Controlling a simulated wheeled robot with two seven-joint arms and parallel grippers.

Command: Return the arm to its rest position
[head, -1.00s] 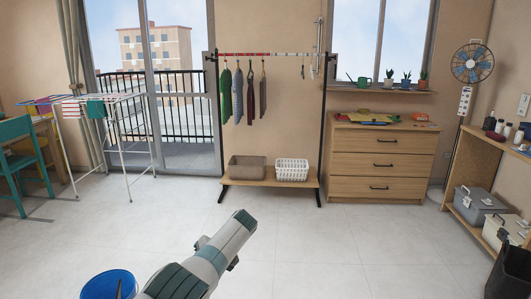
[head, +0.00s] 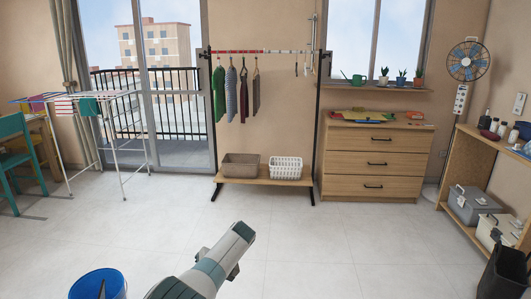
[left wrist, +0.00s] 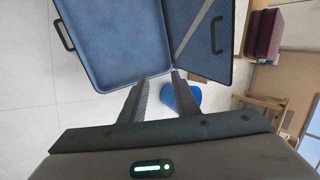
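A grey and teal arm link of mine (head: 215,262) reaches up from the bottom middle of the head view. No gripper shows in that view. My left gripper (left wrist: 160,77) shows in the left wrist view, with its two fingers apart and nothing between them. Beyond its fingertips lies an open blue-lined case (left wrist: 115,40). A blue bucket (left wrist: 182,97) shows just past the right-hand finger, and the gripper does not hold it. My right gripper is in neither view.
The bucket (head: 98,285) stands on the floor at bottom left. A drying rack (head: 112,135) stands left, a clothes rail (head: 265,51) and drawer chest (head: 372,165) at the back. A shelf unit (head: 455,175) and dark bag (head: 505,275) are right. The middle floor is clear.

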